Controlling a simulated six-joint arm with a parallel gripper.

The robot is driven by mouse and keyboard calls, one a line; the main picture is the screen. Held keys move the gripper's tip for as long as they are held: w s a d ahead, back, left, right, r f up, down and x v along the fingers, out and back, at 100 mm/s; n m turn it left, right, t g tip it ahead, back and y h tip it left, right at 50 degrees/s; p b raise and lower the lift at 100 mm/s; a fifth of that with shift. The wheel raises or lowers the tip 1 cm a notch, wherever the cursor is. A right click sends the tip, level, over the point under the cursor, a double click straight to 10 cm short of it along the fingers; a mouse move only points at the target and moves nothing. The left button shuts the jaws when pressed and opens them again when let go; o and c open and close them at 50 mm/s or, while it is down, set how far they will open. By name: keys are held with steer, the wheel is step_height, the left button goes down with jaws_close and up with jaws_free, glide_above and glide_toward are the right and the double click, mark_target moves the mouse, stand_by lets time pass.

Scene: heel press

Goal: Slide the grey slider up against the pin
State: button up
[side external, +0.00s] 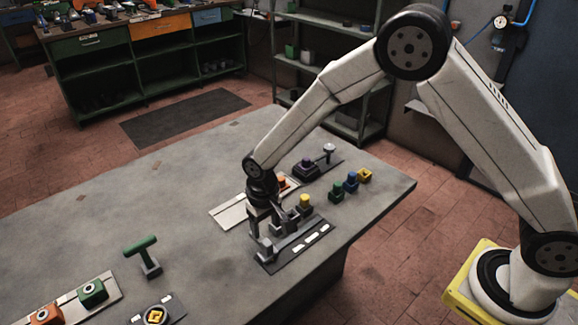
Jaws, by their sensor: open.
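My gripper (267,227) is dark, points down and is open over the left part of a dark base plate (318,240) with white marks. A grey rail with a grey block-like part (267,247) lies on this plate, just below and in front of the fingers. It looks like the grey slider, but the parts are small and partly hidden by the fingers. I cannot tell whether the fingers touch it. I cannot make out the pin for certain, nor the gap between it and the slider.
A yellow-topped part (304,201) stands close right of my gripper. A green T-handle (142,247) stands front left. The table's left middle is clear.

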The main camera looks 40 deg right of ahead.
mark_target(267, 242)
steer(key=shift+f, duration=3.85)
jaws_close()
